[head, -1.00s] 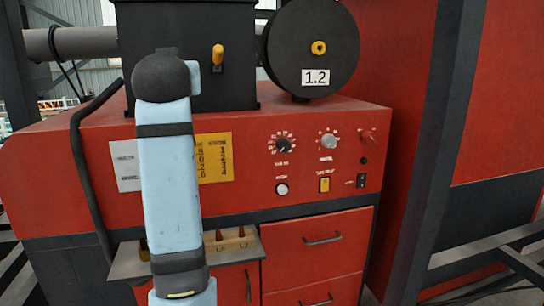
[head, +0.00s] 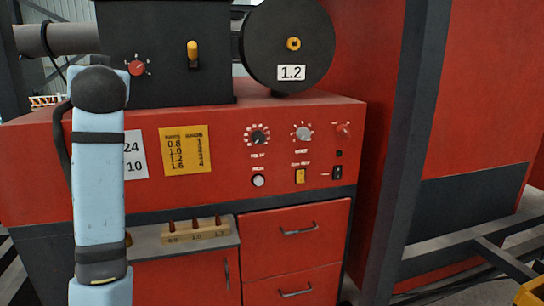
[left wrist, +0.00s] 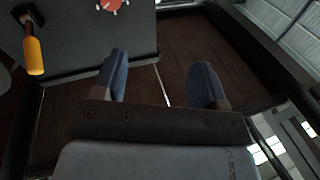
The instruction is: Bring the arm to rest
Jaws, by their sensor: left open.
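In the head view my left arm stands upright at the left, in front of the red machine (head: 300,185), and hides part of its front. The gripper itself cannot be made out there. In the left wrist view my left gripper (left wrist: 163,85) is open, its two blue fingers apart with nothing between them. Beyond the fingers is a dark surface; a yellow-handled lever (left wrist: 34,52) and a red knob (left wrist: 112,4) show at the upper left. My right gripper is in neither view.
The machine carries a black box (head: 160,75) and a round spool marked 1.2 (head: 288,45). A shelf with a wooden rack of pegs (head: 195,235) juts out beside the drawers (head: 292,240). A dark post (head: 415,140) stands at the right. A yellow object (head: 533,292) shows at the lower right corner.

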